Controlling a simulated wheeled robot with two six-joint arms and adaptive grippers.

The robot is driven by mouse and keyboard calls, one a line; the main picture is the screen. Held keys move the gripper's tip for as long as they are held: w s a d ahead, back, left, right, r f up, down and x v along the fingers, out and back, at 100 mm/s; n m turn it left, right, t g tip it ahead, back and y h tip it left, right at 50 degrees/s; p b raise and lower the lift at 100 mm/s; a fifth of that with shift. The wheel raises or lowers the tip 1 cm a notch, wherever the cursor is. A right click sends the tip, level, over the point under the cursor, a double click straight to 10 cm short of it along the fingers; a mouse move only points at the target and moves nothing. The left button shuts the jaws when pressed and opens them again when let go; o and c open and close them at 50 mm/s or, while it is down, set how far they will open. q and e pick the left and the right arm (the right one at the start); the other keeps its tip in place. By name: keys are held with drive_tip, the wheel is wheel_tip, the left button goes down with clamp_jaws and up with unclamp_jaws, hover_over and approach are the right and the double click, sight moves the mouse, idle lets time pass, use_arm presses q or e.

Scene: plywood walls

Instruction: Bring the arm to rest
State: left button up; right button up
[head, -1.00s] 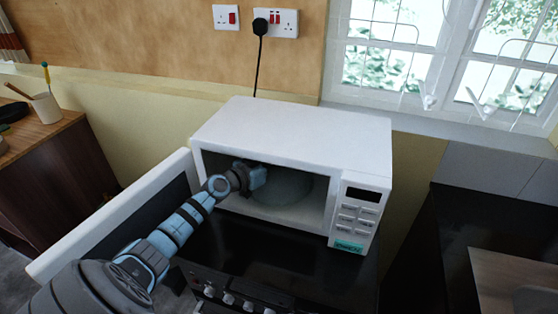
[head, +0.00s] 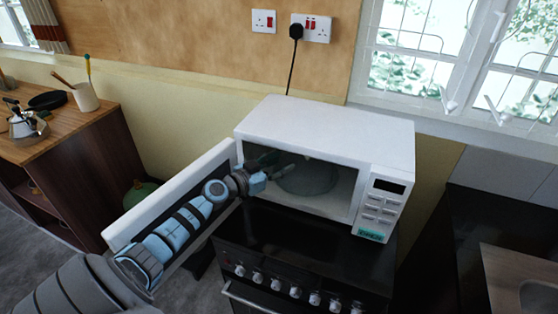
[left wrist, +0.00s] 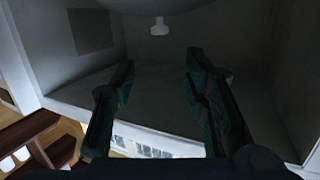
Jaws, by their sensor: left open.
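My left gripper (head: 279,172) is open, at the open front of the white microwave (head: 325,125). Its fingertips reach a little into the cavity, towards the left side. In the left wrist view, its two dark fingers (left wrist: 160,78) are spread apart with nothing between them. A round grey thing (head: 308,180) lies on the cavity floor to the right of the fingers; I cannot tell whether it is a plate or the turntable. The microwave door (head: 170,190) stands open to the left, with my left arm in front of it. My right gripper is not in view.
The microwave stands on a black cooker (head: 290,235) with knobs along its front. A wooden cabinet (head: 90,150) at the left bears a kettle (head: 25,122), a pan and a cup. A dark counter (head: 500,220) is at the right. Grey floor shows at lower left.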

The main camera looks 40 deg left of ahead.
use_arm(q)
drive_tip(key=s+d+f+g+y, duration=0.1)
drive_tip(key=s+d+f+g, duration=0.4)
drive_tip(key=s, duration=0.6)
drive_tip(key=s+d+f+n+g+y, duration=0.1)
drive_tip(key=s+d+f+g, duration=0.35)
drive_tip(key=s, duration=0.65)
drive_tip(key=s+d+f+g+y, duration=0.1)
drive_tip(key=s+d+f+g, duration=0.2)
drive_tip(key=s+d+f, duration=0.55)
drive_tip(key=s+a+f+g+b, duration=0.1)
drive_tip(key=s+a+f+b, duration=0.1)
drive_tip(key=f, duration=0.7)
drive_tip(key=s+a+f+b, duration=0.1)
drive_tip(key=s+f, duration=0.1)
drive_tip(key=f, duration=0.7)
drive_tip(key=s+f+g+b, duration=0.1)
drive_tip(key=s+f+b, duration=0.2)
drive_tip(key=s+f, duration=1.1)
wheel_tip(320, 180, down, 2)
drive_tip(key=shift+a+f+n, duration=0.2)
drive_tip(key=shift+a+n, duration=0.2)
drive_tip(key=shift+a, duration=0.05)
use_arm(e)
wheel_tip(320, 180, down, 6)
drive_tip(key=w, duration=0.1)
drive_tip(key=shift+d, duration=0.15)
